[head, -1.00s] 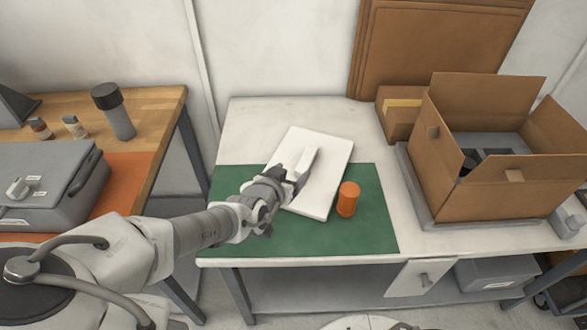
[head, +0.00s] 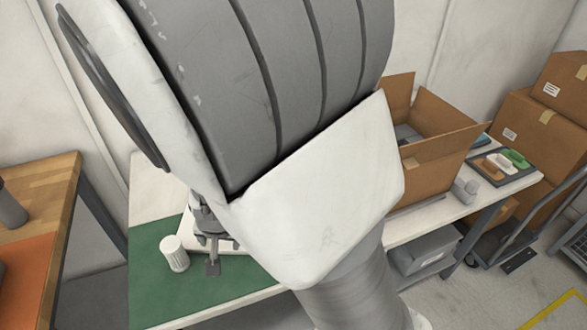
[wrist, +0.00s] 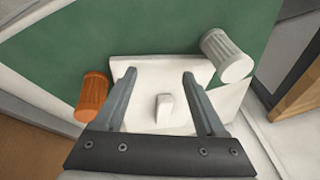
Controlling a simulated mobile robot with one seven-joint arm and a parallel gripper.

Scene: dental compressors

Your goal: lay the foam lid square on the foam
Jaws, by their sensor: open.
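The foam lid appears to be the flat white slab (wrist: 145,75) on the green mat, with a small raised tab (wrist: 165,109) near its middle. In the wrist view my open gripper (wrist: 159,75) has one finger on each side of the tab, apart from it. In the head view my gripper (head: 212,255) is low over the mat, and my arm hides most of the slab. The open cardboard box (head: 438,160) stands to the right on the table. Grey material (head: 406,134) shows inside it; I cannot tell whether this is the foam.
A white ribbed cylinder (head: 174,253) stands beside my gripper on the green mat (head: 152,285); the wrist view shows it right of the slab. An orange cylinder (wrist: 92,97) is close to the slab's left side. A small grey object (head: 465,190) sits near the box.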

